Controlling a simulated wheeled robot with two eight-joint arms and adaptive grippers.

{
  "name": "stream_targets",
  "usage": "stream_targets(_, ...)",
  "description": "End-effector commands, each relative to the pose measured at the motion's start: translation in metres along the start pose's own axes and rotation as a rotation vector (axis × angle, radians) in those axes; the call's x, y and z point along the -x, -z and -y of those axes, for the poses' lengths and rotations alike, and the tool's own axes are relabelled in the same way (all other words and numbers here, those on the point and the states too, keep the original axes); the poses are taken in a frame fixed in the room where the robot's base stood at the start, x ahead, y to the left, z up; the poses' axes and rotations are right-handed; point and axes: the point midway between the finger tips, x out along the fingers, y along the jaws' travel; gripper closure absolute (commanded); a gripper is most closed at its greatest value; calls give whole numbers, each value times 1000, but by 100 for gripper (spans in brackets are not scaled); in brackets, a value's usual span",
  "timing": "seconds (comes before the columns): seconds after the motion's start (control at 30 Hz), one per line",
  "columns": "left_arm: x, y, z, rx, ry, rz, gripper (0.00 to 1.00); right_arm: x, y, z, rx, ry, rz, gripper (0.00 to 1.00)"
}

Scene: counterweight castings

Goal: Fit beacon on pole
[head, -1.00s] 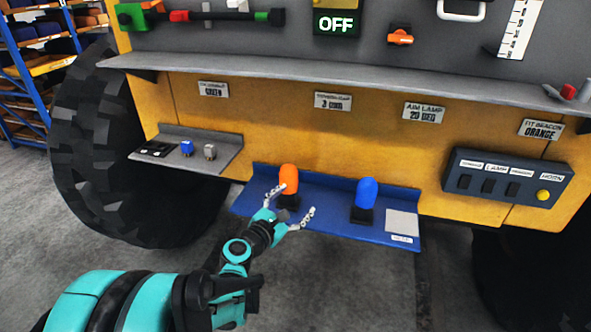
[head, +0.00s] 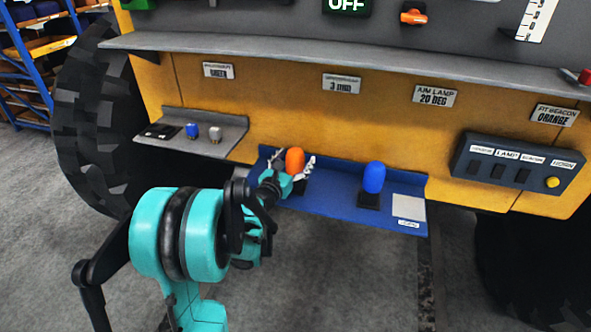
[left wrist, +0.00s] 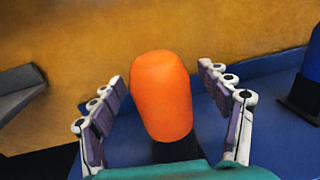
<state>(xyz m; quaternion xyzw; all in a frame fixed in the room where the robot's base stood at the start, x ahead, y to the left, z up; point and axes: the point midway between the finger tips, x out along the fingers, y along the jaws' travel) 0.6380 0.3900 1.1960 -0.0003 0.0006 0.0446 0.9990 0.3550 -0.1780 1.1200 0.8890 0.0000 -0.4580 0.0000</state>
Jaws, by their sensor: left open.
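The orange beacon (head: 295,160) stands upright on a dark base on the blue tray (head: 330,207); it also shows large in the left wrist view (left wrist: 161,95). A blue beacon (head: 374,177) stands on a dark base to its right. My left gripper (head: 295,163) is open, with one finger on each side of the orange beacon. In the left wrist view a gap shows between the beacon and each finger (left wrist: 161,92). The teal palm hides the lower part of the beacon's base. A label (head: 553,115) reads "FIT BEACON ORANGE". No pole is clearly visible. My right gripper is not in view.
A grey shelf (head: 225,137) with a small blue piece and a grey piece is at the left. A switch box (head: 515,172) with a yellow button is at the right. A grey ledge (head: 330,65) runs above, and a large tyre (head: 85,130) stands at the left.

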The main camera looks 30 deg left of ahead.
Motion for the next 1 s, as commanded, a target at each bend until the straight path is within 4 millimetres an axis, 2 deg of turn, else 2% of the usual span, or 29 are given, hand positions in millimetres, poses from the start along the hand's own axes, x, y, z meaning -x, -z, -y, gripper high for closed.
stream_targets(0.1, 1, 0, 0, 0, 0, 0, 23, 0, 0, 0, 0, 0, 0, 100)
stream_targets(0.3, 1, 0, 0, -1, 0, 0, 76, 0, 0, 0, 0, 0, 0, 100)
stream_targets(0.33, 1, 0, 0, -1, 0, 0, 84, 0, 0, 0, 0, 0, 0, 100)
stream_targets(0.37, 1, 0, 0, -1, 0, 0, 88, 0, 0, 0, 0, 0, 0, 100)
stream_targets(0.63, 1, -1, 0, -1, 0, 0, 88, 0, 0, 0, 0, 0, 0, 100)
stream_targets(0.77, 1, -8, 0, -1, 0, 0, 88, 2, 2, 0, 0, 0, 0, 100)
stream_targets(0.87, 1, -20, 0, 0, 0, 0, 88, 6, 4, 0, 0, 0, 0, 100)
stream_targets(1.0, 1, -47, 0, 0, 0, 0, 88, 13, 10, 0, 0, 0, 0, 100)
